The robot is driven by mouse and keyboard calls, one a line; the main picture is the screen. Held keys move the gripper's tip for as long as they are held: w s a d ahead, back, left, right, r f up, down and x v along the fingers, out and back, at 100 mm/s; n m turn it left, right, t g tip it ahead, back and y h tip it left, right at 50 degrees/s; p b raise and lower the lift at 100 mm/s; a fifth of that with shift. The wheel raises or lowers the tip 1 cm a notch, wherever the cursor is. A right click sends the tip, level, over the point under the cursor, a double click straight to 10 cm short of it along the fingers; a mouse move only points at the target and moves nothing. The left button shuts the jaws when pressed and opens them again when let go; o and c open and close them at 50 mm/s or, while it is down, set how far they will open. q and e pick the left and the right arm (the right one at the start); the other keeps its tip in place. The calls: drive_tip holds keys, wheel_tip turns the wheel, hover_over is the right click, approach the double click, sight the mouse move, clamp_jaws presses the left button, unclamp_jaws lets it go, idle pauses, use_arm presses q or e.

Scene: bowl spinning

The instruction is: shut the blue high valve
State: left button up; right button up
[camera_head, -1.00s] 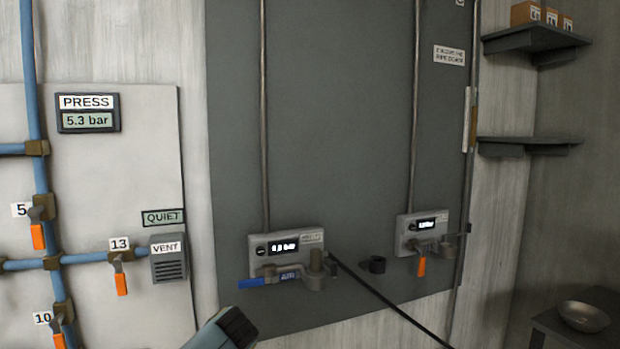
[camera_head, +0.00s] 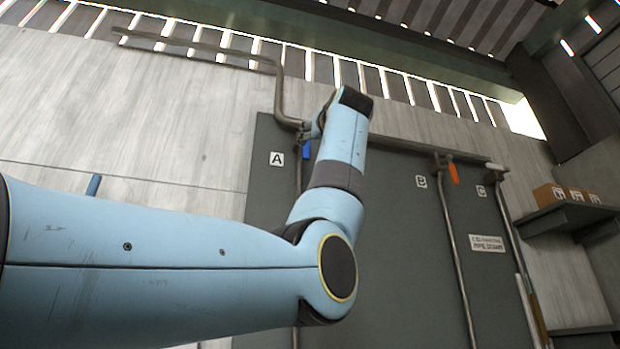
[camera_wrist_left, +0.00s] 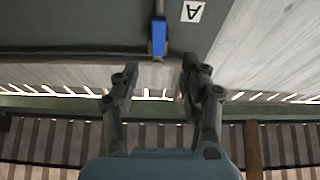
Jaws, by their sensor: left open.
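The blue high valve handle (camera_head: 306,150) hangs straight down along the pipe beside the label A (camera_head: 276,158), at the top left of the dark panel. In the left wrist view the blue handle (camera_wrist_left: 159,37) shows just beyond the fingertips, roughly centred between them. My left gripper (camera_wrist_left: 158,78) is open and empty, with a gap to the handle. In the head view my left arm reaches up beside the valve, and its wrist hides most of the gripper. My right gripper is in neither view.
An orange valve handle (camera_head: 453,173) hangs near the label B (camera_head: 421,182), with the label C (camera_head: 481,190) to its right. A bent grey pipe (camera_head: 276,75) runs above the blue valve. A shelf (camera_head: 577,216) with small boxes is at the right.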

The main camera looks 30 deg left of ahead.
sight(306, 149)
use_arm(q)
drive_tip(key=p+x, duration=0.5)
drive_tip(key=x, duration=0.4)
drive_tip(key=shift+w+a, duration=0.65)
drive_tip(key=shift+w, duration=0.1)
drive_tip(key=shift+w+a, duration=0.1)
drive_tip(key=c, duration=0.8)
clamp_jaws()
